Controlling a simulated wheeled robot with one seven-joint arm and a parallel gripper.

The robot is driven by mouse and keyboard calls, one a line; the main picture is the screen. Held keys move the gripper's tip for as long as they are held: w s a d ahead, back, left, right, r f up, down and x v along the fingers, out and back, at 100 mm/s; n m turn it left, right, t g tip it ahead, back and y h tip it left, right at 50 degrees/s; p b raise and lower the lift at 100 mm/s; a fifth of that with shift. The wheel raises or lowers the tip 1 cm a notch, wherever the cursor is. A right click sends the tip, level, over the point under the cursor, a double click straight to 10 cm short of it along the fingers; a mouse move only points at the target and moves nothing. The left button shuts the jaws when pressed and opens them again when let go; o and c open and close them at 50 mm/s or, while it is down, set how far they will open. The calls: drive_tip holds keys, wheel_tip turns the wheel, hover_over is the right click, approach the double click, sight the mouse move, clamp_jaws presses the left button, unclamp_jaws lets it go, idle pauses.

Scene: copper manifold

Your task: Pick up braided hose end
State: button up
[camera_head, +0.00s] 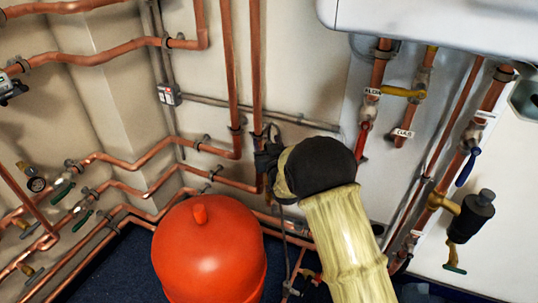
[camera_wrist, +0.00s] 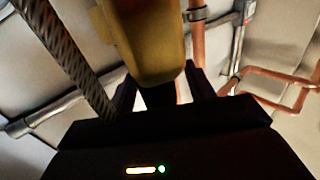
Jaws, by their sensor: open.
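A grey braided hose (camera_wrist: 66,55) runs down the left side of the wrist view, close to the left finger. Its lower part is hidden behind the dark gripper body, and I cannot make out its end fitting. My gripper (camera_wrist: 160,85) is open; its two dark fingers stand apart. A blurred yellow piece (camera_wrist: 145,45) with a dark lower part shows between and above the fingers; I cannot tell if it touches them. In the head view my gripper (camera_head: 267,158) is by the vertical copper pipes, partly hidden by my arm. A thin dark line (camera_head: 286,235) hangs below it.
Copper pipes (camera_head: 227,65) run down the wall just behind my gripper. A large red tank (camera_head: 208,255) stands below, at the left of my arm. A white boiler (camera_head: 440,22) and valved pipes, including a yellow gas handle (camera_head: 400,92), are at the right.

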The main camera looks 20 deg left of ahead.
drive_tip(key=c, duration=1.1)
drive_tip(key=shift+r, duration=0.1)
drive_tip(key=shift+c, duration=0.2)
wheel_tip(320, 180, up, 10)
drive_tip(key=p, duration=0.2)
drive_tip(key=shift+p, duration=0.35)
drive_tip(key=shift+r, duration=0.1)
drive_tip(key=shift+r+p, duration=1.1)
drive_tip(key=shift+r, duration=1)
